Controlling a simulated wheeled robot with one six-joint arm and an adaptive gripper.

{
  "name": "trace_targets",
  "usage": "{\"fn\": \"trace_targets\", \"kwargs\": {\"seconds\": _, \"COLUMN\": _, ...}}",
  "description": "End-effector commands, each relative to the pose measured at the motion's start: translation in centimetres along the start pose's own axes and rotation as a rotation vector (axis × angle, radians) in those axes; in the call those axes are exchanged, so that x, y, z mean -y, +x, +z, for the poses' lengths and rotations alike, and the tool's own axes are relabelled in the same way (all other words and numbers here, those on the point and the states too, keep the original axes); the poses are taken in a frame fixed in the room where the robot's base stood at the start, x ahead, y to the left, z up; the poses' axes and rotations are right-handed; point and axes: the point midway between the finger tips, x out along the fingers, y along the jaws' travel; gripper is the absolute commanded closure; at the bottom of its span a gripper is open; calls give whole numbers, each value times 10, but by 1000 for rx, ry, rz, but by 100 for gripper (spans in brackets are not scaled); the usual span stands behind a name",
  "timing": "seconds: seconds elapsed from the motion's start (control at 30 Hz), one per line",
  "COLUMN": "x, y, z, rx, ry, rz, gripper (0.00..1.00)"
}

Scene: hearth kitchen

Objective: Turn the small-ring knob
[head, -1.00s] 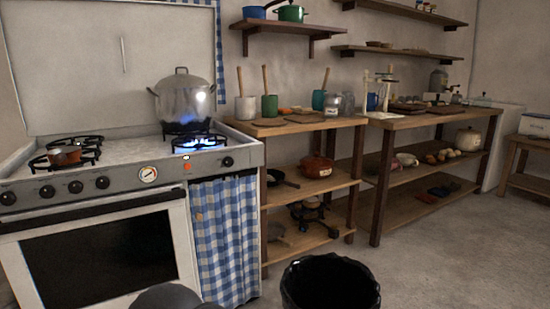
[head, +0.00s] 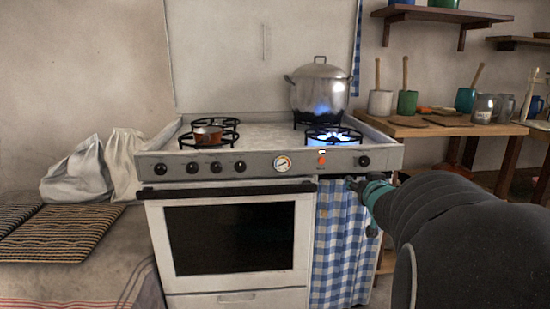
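The white stove has a grey front panel (head: 300,162) with several black knobs. A row of them, including one knob (head: 239,166), is left of the round dial, and a single knob (head: 364,161) is at the far right. No readable label tells which is the small-ring knob. Blue flame burns at the front right ring (head: 331,136). My arm reaches in from the right, and my gripper (head: 355,184) is in front of the checked curtain, just below the right knob. It appears apart from the knob. Its fingers are small and dark, so their opening is unclear.
An orange-red button (head: 321,160) is left of the right knob. White sacks (head: 80,172) lie left, a wooden shelf unit (head: 440,128) stands right.

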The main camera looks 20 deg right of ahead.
Motion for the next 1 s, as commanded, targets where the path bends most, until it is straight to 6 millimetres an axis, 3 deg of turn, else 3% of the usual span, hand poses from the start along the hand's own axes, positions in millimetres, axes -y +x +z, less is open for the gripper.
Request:
{"fn": "trace_targets", "kwargs": {"seconds": 0.03, "x": -20, "y": 14, "z": 1, "rx": -31, "ry": 13, "rz": -12, "gripper": 35}}
{"fn": "trace_targets", "kwargs": {"seconds": 0.1, "x": -38, "y": 26, "z": 0, "rx": -80, "ry": 28, "rz": -50, "gripper": 35}}
{"fn": "trace_targets", "kwargs": {"seconds": 0.33, "x": -73, "y": 43, "z": 4, "rx": -165, "ry": 72, "rz": -153, "gripper": 35}}
{"fn": "trace_targets", "kwargs": {"seconds": 0.57, "x": -75, "y": 55, "z": 2, "rx": -181, "ry": 81, "rz": -181, "gripper": 35}}
{"fn": "trace_targets", "kwargs": {"seconds": 1.0, "x": -61, "y": 131, "z": -12, "rx": -179, "ry": 81, "rz": -179, "gripper": 35}}
